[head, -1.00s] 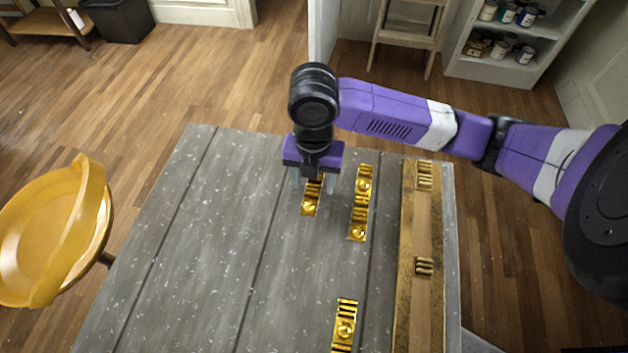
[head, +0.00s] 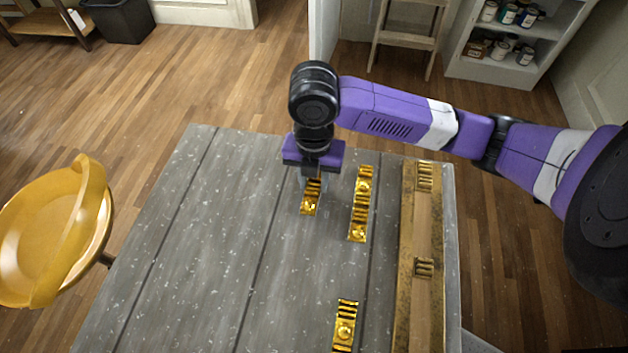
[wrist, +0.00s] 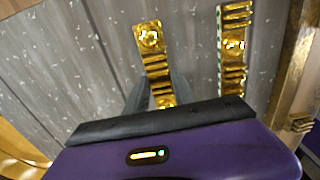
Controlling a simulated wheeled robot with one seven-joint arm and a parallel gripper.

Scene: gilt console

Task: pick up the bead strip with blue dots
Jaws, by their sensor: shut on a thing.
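Three short gold bead strips lie on the grey table; I cannot make out blue dots on any of them. My gripper (head: 311,182) points down and is shut on the far end of the left gold strip (head: 310,205). In the wrist view this strip (wrist: 151,42) runs in between the fingers, with a round boss at its free end. The middle gold strip (head: 359,205) lies just to the right, apart from the fingers; in the wrist view it (wrist: 236,45) shows a green and white edge. The near gold strip (head: 345,325) lies close to the picture's bottom edge.
A long wooden rail with gilt parts (head: 407,300) lies along the right side of the grey table (head: 210,260). The table's left half is clear. A yellow round-seated chair (head: 45,230) stands off its left edge.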

